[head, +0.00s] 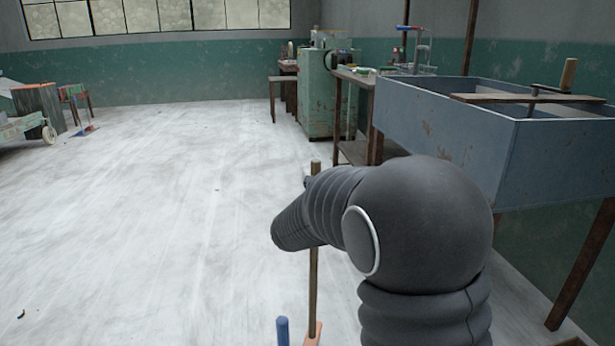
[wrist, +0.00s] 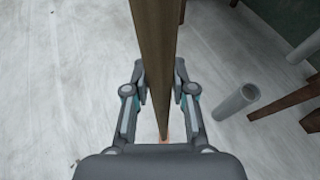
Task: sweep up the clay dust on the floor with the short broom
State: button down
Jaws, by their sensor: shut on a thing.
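The short broom has a brown wooden handle (head: 314,275) that stands nearly upright in front of my arm, with an orange-pink piece (head: 313,335) at its foot. In the wrist view the handle (wrist: 158,45) passes between the fingers of my gripper (wrist: 160,88), which is shut on it. The broom's lower end is mostly hidden by my gripper's body. In the head view my arm hides the fingers. The pale floor (head: 150,200) has whitish and grey streaks; I cannot tell dust from floor marking.
A blue upright rod end (head: 282,330) shows left of the broom. A grey tube (wrist: 235,102) lies at the right in the wrist view. A large grey-blue trough (head: 440,125) on legs stands at right, with a green cabinet (head: 318,95) behind. The floor at left is mostly open.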

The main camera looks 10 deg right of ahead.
notch_tip(320, 180, up, 5)
jog(key=p, duration=0.3)
jog(key=shift+f, duration=0.1)
jog(key=shift+p, duration=0.3)
dwell(0.7)
